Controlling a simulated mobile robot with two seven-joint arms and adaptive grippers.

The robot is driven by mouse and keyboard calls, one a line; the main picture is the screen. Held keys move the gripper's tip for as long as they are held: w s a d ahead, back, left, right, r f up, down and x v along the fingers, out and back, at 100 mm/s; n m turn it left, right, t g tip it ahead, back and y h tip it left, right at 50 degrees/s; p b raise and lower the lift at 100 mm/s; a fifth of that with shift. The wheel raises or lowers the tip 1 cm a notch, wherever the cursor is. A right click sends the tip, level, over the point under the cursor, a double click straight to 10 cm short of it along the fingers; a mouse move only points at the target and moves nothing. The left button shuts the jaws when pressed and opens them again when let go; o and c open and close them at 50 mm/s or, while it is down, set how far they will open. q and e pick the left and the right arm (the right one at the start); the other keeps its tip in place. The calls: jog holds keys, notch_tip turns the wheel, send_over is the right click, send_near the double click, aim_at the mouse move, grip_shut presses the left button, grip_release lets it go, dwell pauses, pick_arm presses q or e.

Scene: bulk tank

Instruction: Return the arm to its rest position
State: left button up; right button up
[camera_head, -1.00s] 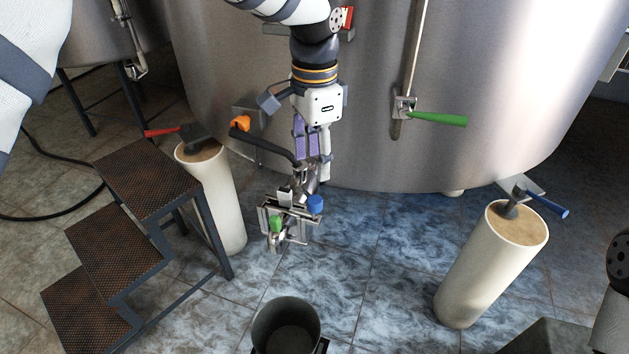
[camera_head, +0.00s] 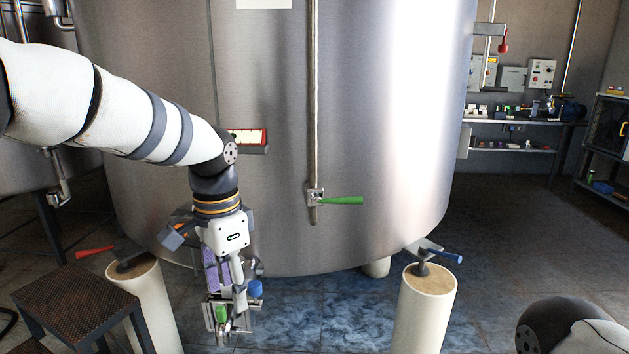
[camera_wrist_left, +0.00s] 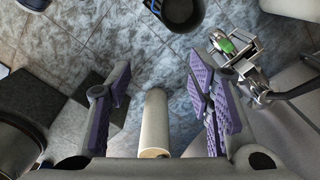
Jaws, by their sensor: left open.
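My left arm (camera_head: 130,110) reaches in from the left in the head view and bends down in front of the large steel tank (camera_head: 400,130). My left gripper (camera_head: 226,282) hangs downward with purple finger pads, close to the metal outlet fitting with green and blue parts (camera_head: 222,315), which it partly covers. In the left wrist view the gripper (camera_wrist_left: 162,75) is open, its fingers wide apart with nothing held between them. The fitting (camera_wrist_left: 235,50) shows beyond the right finger there. My right gripper is not in view; a dark joint of my right arm (camera_head: 560,325) shows at lower right.
A green-handled valve (camera_head: 340,200) is on the tank front. Pale pillars carry a red handle (camera_head: 95,252) at left and a blue handle (camera_head: 447,256) at right. Dark steps (camera_head: 75,300) stand at left. A workbench (camera_head: 525,122) is far right. Open floor lies right of the tank.

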pick_arm(q)
jog(key=s+f+n+g+h+p, duration=0.1)
jog(key=s+f+n, duration=0.1)
jog(key=s+f, duration=0.85)
jog(key=s+f+n+g, duration=0.1)
jog(key=s+f+n, duration=0.2)
jog(key=s+f, duration=0.8)
jog(key=s+a+f+n, duration=0.1)
jog(key=s+a, duration=0.1)
jog(key=s, duration=0.5)
jog(key=s+a+f+n, duration=0.2)
jog(key=s+a, duration=0.1)
jog(key=s, duration=0.5)
jog(key=s+a+f+n+y, duration=0.1)
jog(key=s+a+f+n, duration=0.1)
jog(key=s, duration=0.5)
jog(key=shift+s+a+p, duration=0.35)
jog(key=shift+a+p, duration=0.05)
jog(key=shift+a, duration=0.05)
pick_arm(e)
jog(key=shift+w+r+t, duration=0.5)
jog(key=shift+w+r, duration=0.65)
jog(key=shift+w, duration=0.05)
